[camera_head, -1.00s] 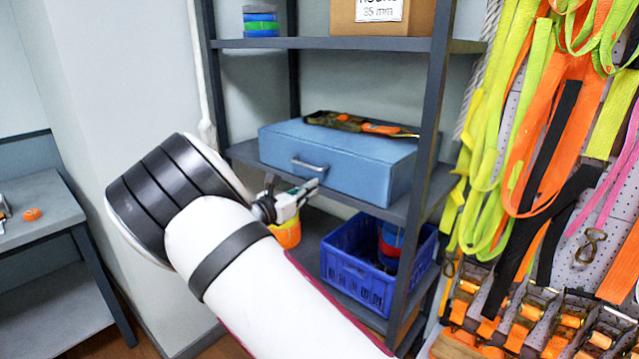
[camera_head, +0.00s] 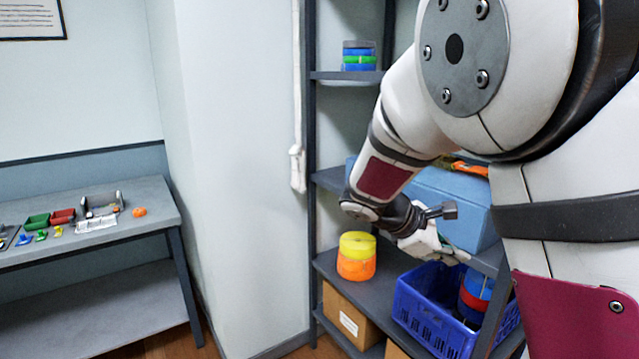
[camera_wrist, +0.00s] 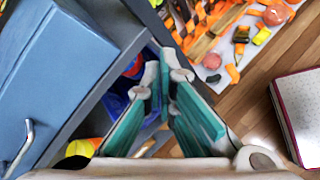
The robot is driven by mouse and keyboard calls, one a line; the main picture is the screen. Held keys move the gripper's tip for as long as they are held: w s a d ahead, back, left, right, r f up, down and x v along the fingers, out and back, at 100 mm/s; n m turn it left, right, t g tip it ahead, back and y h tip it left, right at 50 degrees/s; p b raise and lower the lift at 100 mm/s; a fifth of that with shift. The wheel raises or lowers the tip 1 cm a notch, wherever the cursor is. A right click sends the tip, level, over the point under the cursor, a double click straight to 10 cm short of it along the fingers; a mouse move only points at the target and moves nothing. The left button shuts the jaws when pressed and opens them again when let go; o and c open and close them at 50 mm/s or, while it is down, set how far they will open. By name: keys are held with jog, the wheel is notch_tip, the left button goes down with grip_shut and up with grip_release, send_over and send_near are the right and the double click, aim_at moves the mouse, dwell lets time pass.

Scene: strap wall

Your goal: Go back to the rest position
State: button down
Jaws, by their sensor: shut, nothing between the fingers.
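My gripper (camera_head: 440,246) is in front of the shelf, just below the blue case and above the blue crate in the head view. In the wrist view my gripper (camera_wrist: 166,72) shows its two teal-padded fingers drawn together at the tips, with nothing held between them. My white arm covers much of the right side of the head view and hides part of the shelf and case.
The blue case (camera_head: 450,205) sits on the middle shelf; its handle (camera_wrist: 22,146) shows in the wrist view. A blue crate (camera_head: 432,322) and yellow-orange rolls (camera_head: 356,257) are on the shelf below. A grey workbench (camera_head: 130,215) stands left.

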jog(key=s+a+r+m+t+y, duration=0.1)
jog(key=s+m+y, duration=0.4)
jog(key=s, duration=0.9)
jog(key=s+a+r+m+t+y, duration=0.1)
jog(key=s+a+r+m+y, duration=0.3)
jog(key=s+m, duration=0.5)
jog(key=shift+s+a+r+t+y, duration=0.25)
jog(key=shift+s+a+y, duration=0.45)
jog(key=shift+s, duration=1.85)
jog(key=shift+a, duration=0.1)
